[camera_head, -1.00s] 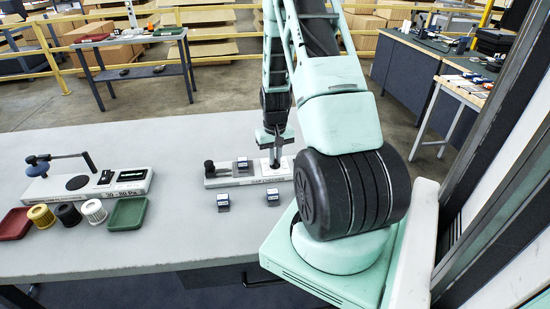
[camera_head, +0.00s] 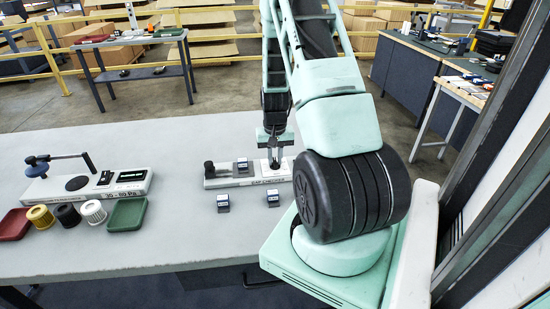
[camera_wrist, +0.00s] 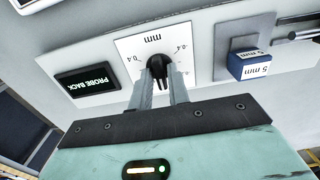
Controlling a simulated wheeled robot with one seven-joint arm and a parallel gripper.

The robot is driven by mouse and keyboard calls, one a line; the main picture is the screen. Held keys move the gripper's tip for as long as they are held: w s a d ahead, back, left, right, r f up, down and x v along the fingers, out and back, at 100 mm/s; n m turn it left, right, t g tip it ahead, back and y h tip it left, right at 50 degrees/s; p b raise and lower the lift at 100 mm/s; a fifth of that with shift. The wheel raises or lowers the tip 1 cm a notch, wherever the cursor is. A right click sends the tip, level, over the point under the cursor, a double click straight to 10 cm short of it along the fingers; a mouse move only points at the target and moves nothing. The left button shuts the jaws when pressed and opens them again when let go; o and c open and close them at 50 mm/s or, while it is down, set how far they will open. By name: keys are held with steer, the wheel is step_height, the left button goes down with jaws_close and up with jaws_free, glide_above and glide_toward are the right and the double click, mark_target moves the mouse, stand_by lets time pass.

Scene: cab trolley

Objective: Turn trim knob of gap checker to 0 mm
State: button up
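The gap checker (camera_head: 217,183) is a long light panel lying on the table. In the wrist view its white dial plate (camera_wrist: 190,50) is marked "mm", with 0.4 on the left and -0.4 on the right, upside down. The black trim knob (camera_wrist: 158,66) stands in the middle of the dial. My gripper (camera_wrist: 160,80) has its two fingers on either side of the knob; whether they press on it is unclear. The knob's pointer setting is hard to read. A dark display (camera_wrist: 87,80) beside the dial reads "PROBE BACK". In the head view my gripper (camera_head: 274,160) is over the checker's right end.
A blue and white 5 mm block (camera_wrist: 250,65) sits on a grey plate beside the dial. Two more blocks (camera_head: 223,202) (camera_head: 273,198) lie in front of the checker. A second device (camera_head: 110,183), trays and spools stand at the left. The table middle is clear.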

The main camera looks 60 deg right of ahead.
mark_target(275, 161)
steer(key=shift+o, duration=0.8)
step_height(275, 161, up, 17)
steer(key=b, duration=0.2)
steer(key=shift+r, duration=0.2)
steer(key=w+a+r+n, duration=0.1)
steer(key=w+a+n, duration=0.25)
steer(key=a, duration=1.05)
steer(key=w+a+n, duration=0.2)
steer(key=a+n, duration=0.3)
steer(key=a, duration=0.9)
steer(key=s+a+n, duration=0.9)
steer(key=s+a, duration=0.8)
steer(key=a, duration=0.4)
steer(key=shift+y, duration=0.3)
